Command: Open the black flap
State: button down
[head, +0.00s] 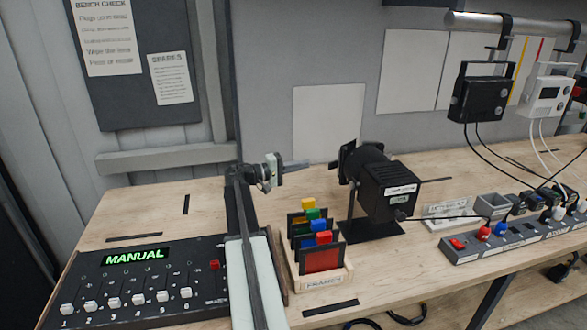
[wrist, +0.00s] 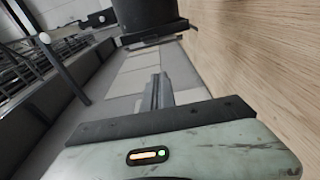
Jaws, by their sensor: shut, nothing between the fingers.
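A black stage lamp (head: 385,185) stands on the wooden bench, its front facing left. A black flap (head: 348,160) shows at its front end; I cannot tell how far it is swung. My gripper (head: 306,164) is shut and empty, pointing right toward the lamp's front, with a small gap before the flap in the head view. In the wrist view my shut fingers (wrist: 157,92) point up the picture. The dark lamp body (wrist: 147,14) is above them, with a thin dark plate, seemingly the flap (wrist: 152,41), at its lower edge. Fingers and plate look apart.
A wooden rack of coloured frames (head: 322,275) stands in front of the lamp, below my gripper. A control panel reading MANUAL (head: 135,280) is at the left. A power strip (head: 515,240) and cables lie right of the lamp. The bench behind my gripper is mostly clear.

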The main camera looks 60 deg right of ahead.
jog(key=s, duration=0.6)
jog(key=shift+d, duration=0.4)
